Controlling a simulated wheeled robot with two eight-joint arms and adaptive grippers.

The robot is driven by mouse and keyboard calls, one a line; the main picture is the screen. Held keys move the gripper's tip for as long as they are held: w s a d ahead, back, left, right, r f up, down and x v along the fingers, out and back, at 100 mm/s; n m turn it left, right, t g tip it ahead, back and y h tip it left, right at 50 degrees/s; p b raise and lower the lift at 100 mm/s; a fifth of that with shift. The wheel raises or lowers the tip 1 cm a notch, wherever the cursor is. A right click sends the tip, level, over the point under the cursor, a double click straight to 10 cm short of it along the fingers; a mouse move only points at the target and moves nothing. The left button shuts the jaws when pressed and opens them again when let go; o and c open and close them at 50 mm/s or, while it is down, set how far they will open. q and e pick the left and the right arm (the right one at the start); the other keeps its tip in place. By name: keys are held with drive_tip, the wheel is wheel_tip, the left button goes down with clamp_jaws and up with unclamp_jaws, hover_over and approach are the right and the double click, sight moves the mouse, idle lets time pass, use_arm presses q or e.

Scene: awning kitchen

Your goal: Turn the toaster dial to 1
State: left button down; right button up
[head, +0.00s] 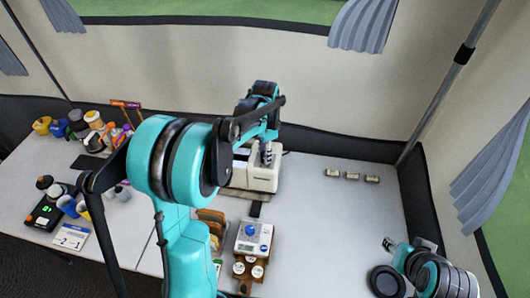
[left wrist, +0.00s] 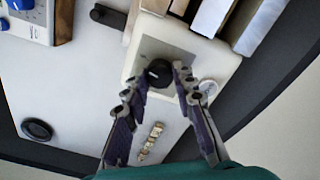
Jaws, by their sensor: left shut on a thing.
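The white toaster (head: 262,176) stands on the table, partly hidden behind my left arm in the head view. In the left wrist view, its pale front (left wrist: 190,45) carries a round black dial (left wrist: 158,70) on a grey plate. My left gripper (left wrist: 160,80) has its two fingers on either side of the dial, shut on it. In the head view, the left gripper (head: 266,155) is at the toaster; the dial cannot be made out there. The number the dial points to is too small to read. My right gripper (head: 389,243) is away at the lower right, its opening unclear.
A device with a blue knob (head: 250,230) stands in front of the toaster. Three small items (head: 351,176) lie in a row to the right. A dark round object (head: 386,280) lies near my right arm. Jars and cups crowd the left table. The table's right middle is clear.

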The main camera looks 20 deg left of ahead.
use_arm(q)
drive_tip(key=n+p, duration=0.1)
drive_tip(key=n, duration=0.3)
drive_tip(key=n+p, duration=0.1)
drive_tip(key=n, duration=0.8)
drive_tip(key=shift+p, duration=0.4)
drive_tip(key=n, duration=0.6)
drive_tip(key=shift+p, duration=0.3)
drive_tip(key=n, duration=0.9)
drive_tip(key=shift+n+p, duration=0.3)
drive_tip(key=shift+n, duration=0.1)
drive_tip(key=n, duration=0.4)
drive_tip(key=shift+n, duration=2.6)
